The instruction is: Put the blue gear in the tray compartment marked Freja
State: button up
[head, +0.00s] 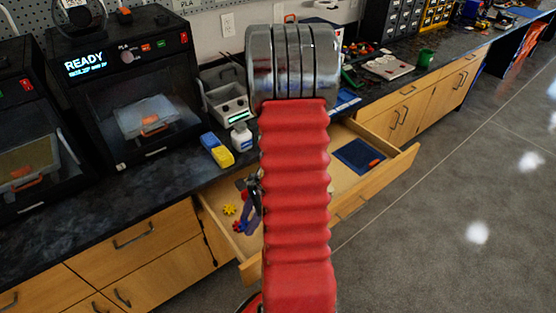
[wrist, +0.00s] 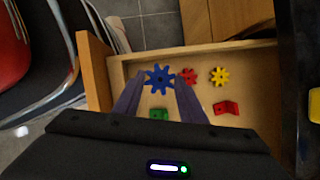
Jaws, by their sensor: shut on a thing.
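The blue gear (wrist: 158,79) is between the fingertips of my gripper (wrist: 157,85) in the wrist view, and the fingers are shut on it. It is over the open wooden drawer (wrist: 245,62); I cannot tell whether it touches the drawer floor. In the head view my gripper (head: 244,225) points down into the drawer, partly hidden behind my red arm. No compartment marked Freja can be made out in either view.
Beside the blue gear are a red gear (wrist: 188,76), a yellow gear (wrist: 220,76), a green block (wrist: 158,114) and a red bracket (wrist: 227,108). A printer (head: 135,85) stands on the dark counter.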

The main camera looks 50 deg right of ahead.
jog(key=w+a+r+n+g+h, duration=0.1)
jog(key=w+a+r+n+g, duration=0.1)
jog(key=w+a+r+n, duration=0.2)
jog(key=w+a+r+n+g+h, duration=0.1)
jog(key=w+a+r+n, duration=0.4)
jog(key=w+a+n, duration=0.6)
jog(key=w+a+r+n+g+h, duration=0.1)
jog(key=w+a+r+n+g, duration=0.3)
jog(key=w+a+n, duration=0.3)
jog(key=shift+w+a+r+n+h, duration=0.15)
jog(key=shift+a+r+n+h, duration=0.35)
jog(key=shift+n, duration=0.7)
jog(key=shift+a, duration=0.15)
